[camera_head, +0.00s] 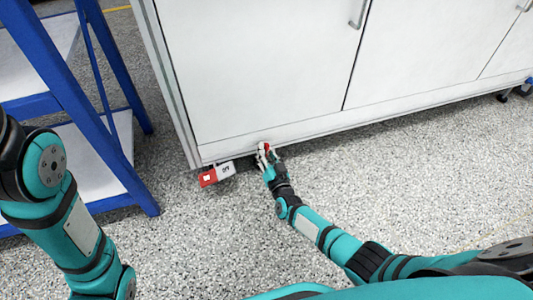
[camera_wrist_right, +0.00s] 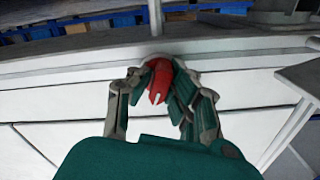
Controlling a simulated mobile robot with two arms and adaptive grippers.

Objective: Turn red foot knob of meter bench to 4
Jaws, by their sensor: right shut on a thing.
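The white meter bench (camera_head: 260,65) stands at the back, its bottom edge just above the floor. The red foot knob (camera_head: 267,146) is under its bottom edge near the left corner and is mostly covered by my right gripper (camera_head: 264,156). In the right wrist view the red knob (camera_wrist_right: 160,82) sits between the two fingers of my right gripper (camera_wrist_right: 160,95), which is shut on it. The number the knob points to cannot be read. My left arm comes in at the left, but its gripper is out of view.
A red and white tag (camera_head: 216,174) is by the bench's left foot. A blue rack (camera_head: 75,95) with white shelves stands on the left. The speckled floor (camera_head: 410,185) in front of the bench is clear. Another bench foot (camera_head: 502,97) shows at the right.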

